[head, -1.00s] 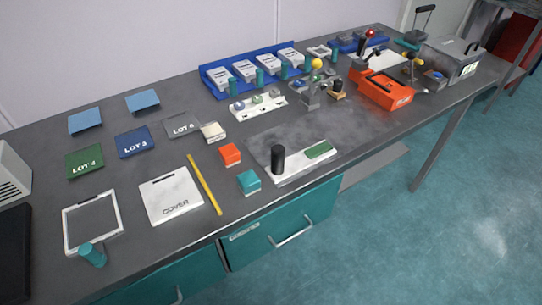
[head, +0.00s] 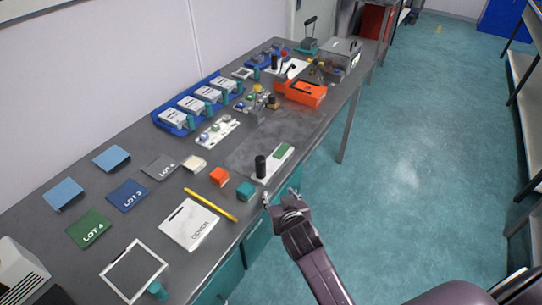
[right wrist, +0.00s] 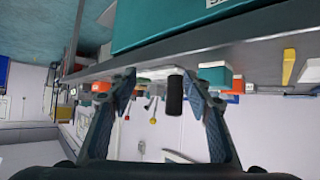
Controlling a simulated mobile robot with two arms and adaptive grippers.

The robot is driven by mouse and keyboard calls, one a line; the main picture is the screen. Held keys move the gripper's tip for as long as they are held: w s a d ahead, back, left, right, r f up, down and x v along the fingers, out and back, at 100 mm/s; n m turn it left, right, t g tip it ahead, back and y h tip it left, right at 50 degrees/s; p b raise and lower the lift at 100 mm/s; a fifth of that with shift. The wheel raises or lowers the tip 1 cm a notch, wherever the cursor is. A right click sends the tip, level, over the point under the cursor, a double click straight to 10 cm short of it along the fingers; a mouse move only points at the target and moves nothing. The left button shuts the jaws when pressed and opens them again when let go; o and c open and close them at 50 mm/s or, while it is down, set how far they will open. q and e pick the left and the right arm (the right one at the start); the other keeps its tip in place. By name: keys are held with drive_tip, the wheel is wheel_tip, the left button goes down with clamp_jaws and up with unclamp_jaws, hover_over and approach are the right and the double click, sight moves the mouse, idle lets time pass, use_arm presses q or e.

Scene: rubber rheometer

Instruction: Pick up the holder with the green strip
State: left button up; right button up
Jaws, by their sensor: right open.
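The holder (head: 272,172) is a white plate with a green strip (head: 284,150) and an upright black cylindrical handle (head: 260,166). It lies on the grey bench near its front edge. My right gripper (head: 281,196) is open and empty, just off the front edge, close to the holder and apart from it. In the right wrist view, which looks upside down, the black handle (right wrist: 174,95) shows beyond and between the open fingers (right wrist: 162,92). My left gripper is not in view.
A teal block (head: 246,191) and an orange block (head: 219,176) sit left of the holder. The bench edge and teal drawer (head: 257,240) are beside my gripper. Behind stand a white rack (head: 217,133) and an orange device (head: 301,92). Open floor lies right.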

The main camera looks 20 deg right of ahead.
sight(261, 169)
drive_tip(key=w+r, duration=0.1)
drive_tip(key=w, duration=0.1)
drive_tip(key=w+a+r+t, duration=0.1)
drive_tip(key=w, duration=0.1)
drive_tip(key=w+a+r+t, duration=0.1)
drive_tip(key=w, duration=0.1)
drive_tip(key=shift+w+a, duration=0.15)
drive_tip(key=shift+w, duration=0.05)
drive_tip(key=shift+w+f, duration=0.15)
drive_tip(key=shift+w, duration=0.2)
drive_tip(key=shift+w+f, duration=0.25)
drive_tip(key=shift+w, duration=0.2)
drive_tip(key=shift+w+f+p, duration=0.1)
drive_tip(key=shift+w+p, duration=0.5)
drive_tip(key=shift+w, duration=0.25)
drive_tip(key=x, duration=0.3)
drive_tip(key=shift+w+f, duration=0.2)
drive_tip(key=shift+w, duration=0.15)
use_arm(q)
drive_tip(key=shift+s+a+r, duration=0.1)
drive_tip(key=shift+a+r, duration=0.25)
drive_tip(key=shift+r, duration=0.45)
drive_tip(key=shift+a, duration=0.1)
use_arm(e)
clamp_jaws()
